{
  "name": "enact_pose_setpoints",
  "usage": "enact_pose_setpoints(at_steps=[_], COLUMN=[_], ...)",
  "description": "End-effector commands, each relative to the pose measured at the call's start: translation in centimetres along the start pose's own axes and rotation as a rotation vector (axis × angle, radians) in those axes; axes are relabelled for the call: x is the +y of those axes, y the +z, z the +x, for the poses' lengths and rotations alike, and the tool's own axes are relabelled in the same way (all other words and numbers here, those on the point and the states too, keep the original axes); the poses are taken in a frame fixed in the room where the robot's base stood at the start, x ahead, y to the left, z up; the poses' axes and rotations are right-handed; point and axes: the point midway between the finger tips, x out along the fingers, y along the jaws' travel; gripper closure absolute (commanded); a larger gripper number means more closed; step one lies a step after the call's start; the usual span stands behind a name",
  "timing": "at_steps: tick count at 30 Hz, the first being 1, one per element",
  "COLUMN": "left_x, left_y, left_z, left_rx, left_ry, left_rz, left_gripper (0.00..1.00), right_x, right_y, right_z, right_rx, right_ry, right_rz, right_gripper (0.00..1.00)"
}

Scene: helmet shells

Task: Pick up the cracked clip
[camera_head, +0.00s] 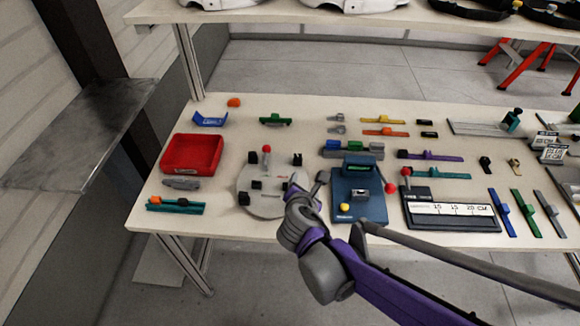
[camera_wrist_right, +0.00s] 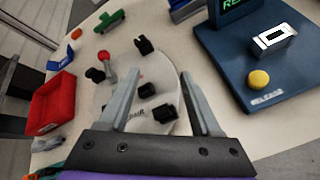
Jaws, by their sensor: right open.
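Several small black clip-like pieces stand on a round grey plate (camera_head: 262,207), among them one at its upper left (camera_head: 252,157), one at its upper right (camera_head: 297,159) and one near its middle (camera_wrist_right: 147,90). I cannot tell which piece is cracked. My right gripper (camera_head: 308,181) is open above the plate's right side, beside the blue device. In the right wrist view its two fingers (camera_wrist_right: 161,72) are spread with the plate and black pieces seen between and beyond them; nothing is held. My left gripper is out of view.
A blue device (camera_head: 358,207) with a yellow button and a metal-framed slot stands just right of the plate. A red tray (camera_head: 192,153) is left of it. A red-knobbed post (camera_head: 267,150) rises from the plate. Coloured rail parts and a scale board (camera_head: 452,209) fill the right side.

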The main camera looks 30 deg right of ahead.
Motion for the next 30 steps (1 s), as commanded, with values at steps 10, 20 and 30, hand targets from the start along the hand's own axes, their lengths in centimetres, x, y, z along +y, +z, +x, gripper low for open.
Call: enact_pose_setpoints(at_steps=[10,20,30], left_x=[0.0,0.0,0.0], left_y=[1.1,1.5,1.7], left_z=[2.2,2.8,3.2], left_rx=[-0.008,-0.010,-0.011], left_ry=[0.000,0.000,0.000], left_rz=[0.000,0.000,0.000], left_gripper=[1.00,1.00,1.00], right_x=[2.8,3.2,3.7], right_y=[-0.5,0.2,1.4], right_z=[4.3,8.8,12.6], right_rx=[-0.145,-0.146,-0.145], right_ry=[0.073,0.072,0.071], right_rz=[-0.598,-0.600,-0.596], right_gripper=[0.35,0.35,0.35])
